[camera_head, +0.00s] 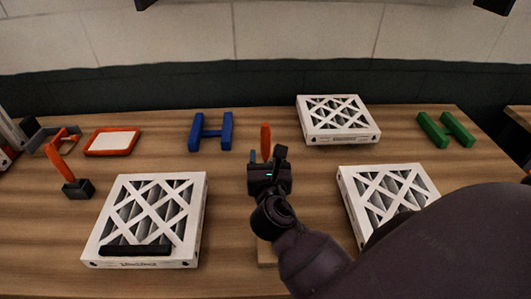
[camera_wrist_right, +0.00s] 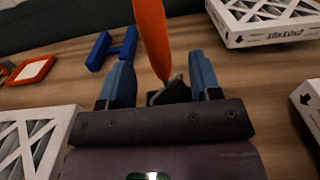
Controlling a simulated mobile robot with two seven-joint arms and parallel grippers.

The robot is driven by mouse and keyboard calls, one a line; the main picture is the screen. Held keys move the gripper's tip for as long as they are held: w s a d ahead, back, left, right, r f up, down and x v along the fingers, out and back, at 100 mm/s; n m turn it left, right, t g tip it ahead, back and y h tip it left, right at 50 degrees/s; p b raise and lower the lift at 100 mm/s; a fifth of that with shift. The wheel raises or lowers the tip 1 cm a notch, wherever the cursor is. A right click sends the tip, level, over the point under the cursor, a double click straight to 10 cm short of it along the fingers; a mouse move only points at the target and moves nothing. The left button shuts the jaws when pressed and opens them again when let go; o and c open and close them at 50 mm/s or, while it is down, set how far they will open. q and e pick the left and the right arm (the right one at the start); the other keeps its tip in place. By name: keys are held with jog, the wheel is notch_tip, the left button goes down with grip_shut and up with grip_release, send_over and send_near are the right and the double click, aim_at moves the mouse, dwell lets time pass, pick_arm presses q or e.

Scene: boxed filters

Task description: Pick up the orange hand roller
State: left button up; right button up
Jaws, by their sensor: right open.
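An orange hand roller (camera_head: 265,137) stands upright near the middle of the table, its lower part hidden by my right gripper (camera_head: 267,157) in the head view. In the right wrist view its orange handle (camera_wrist_right: 151,32) rises beyond and between the blue fingertips, with its dark head (camera_wrist_right: 172,90) low between the fingers. The right gripper (camera_wrist_right: 162,72) is open, with a finger on either side; I cannot tell whether either touches the roller. My left gripper is not in view.
Another orange-handled tool with a dark block (camera_head: 78,189) stands at left, near an orange-rimmed tray (camera_head: 112,141). White boxed filters lie at front left (camera_head: 188,218), back (camera_head: 340,137) and right (camera_head: 352,205). A blue H-shaped piece (camera_head: 211,130) and a green one (camera_head: 445,130) lie toward the back.

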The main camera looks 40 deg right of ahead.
aim_at(265, 140)
jog(key=shift+x, duration=3.1)
jog(key=shift+c, duration=0.3)
jog(key=c, duration=1)
grip_shut()
jog(key=shift+r+p, duration=0.15)
jog(key=shift+p, duration=0.25)
